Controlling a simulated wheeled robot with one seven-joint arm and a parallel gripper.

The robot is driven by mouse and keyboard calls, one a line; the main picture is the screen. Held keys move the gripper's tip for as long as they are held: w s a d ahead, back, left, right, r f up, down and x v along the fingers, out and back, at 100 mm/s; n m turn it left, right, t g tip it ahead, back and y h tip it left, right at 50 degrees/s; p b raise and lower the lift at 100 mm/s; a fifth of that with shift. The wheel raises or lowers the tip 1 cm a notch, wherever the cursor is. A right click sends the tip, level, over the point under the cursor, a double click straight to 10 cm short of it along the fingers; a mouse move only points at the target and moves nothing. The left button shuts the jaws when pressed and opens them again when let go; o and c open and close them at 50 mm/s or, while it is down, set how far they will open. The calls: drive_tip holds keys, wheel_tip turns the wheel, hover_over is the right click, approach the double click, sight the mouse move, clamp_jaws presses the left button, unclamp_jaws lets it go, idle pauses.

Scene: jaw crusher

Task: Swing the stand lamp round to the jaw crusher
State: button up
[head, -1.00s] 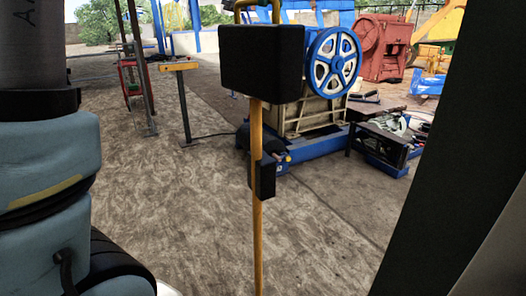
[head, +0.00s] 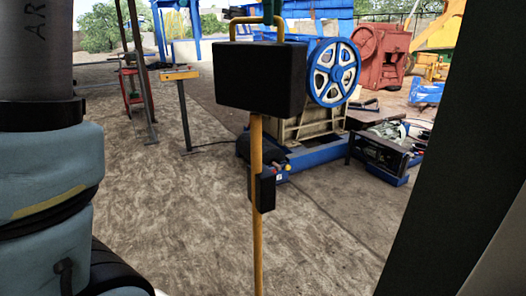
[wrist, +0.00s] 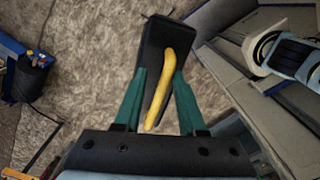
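The stand lamp has a black box head (head: 260,78) on a thin yellow pole (head: 257,230), with a small black box on the pole. It stands upright in front of me in the head view, its yellow handle on top. My gripper (head: 267,18) is over that handle at the top edge. In the wrist view the handle (wrist: 159,92) runs between the two green fingers of my gripper (wrist: 160,71), nearer the right one, with a gap at the left finger. The jaw crusher (head: 315,105), with its blue-rimmed flywheel, stands behind the lamp to the right.
A yellow-topped stand (head: 180,76) is behind at the left. A welding set (head: 385,148) sits right of the crusher. A red machine (head: 382,55) stands farther back. The floor around the lamp pole is bare.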

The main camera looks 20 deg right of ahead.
drive_tip(key=shift+w+d+r+n+p, duration=0.1)
drive_tip(key=shift+w+d+n+p, duration=0.1)
drive_tip(key=shift+n+p, duration=0.4)
drive_tip(key=shift+w+d+n, duration=0.1)
drive_tip(key=shift+n, duration=0.5)
drive_tip(key=shift+w+d+n+p, duration=0.15)
drive_tip(key=shift+w+n+p, duration=0.25)
drive_tip(key=shift+n+p, duration=0.6)
drive_tip(key=shift+r+p, duration=0.65)
drive_tip(key=shift+r, duration=2.75)
